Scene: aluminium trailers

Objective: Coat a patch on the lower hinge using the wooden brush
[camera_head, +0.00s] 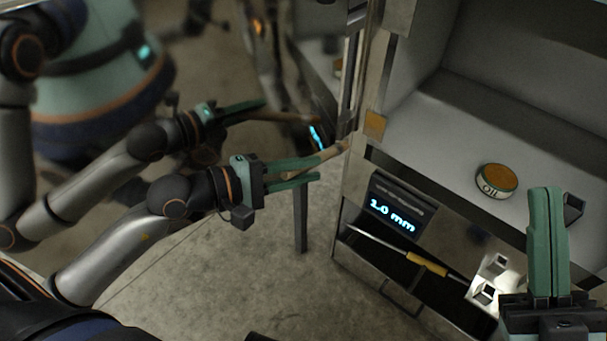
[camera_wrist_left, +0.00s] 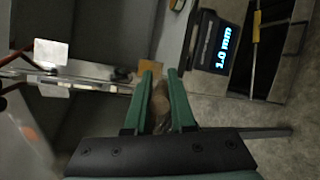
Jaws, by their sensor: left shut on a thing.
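My left gripper (camera_head: 318,166) is shut on the wooden brush (camera_head: 330,155). The brush points right, and its far end is at or close to the metal door edge (camera_head: 352,105); I cannot tell whether it touches. In the left wrist view the brush (camera_wrist_left: 160,103) sits between the two green fingers (camera_wrist_left: 161,90). The lower hinge is not clearly made out; it may be the small fitting by the brush tip. No coated patch can be made out. My right gripper (camera_head: 547,195) is shut and seems empty at the lower right, in front of the compartment.
A round tin marked "Oil" (camera_head: 496,181) stands on the grey shelf. Below are a lit display (camera_head: 394,212) reading about 1.0 mm and an open drawer with a yellow-handled tool (camera_head: 426,263). A dark post (camera_head: 300,222) stands below the left gripper.

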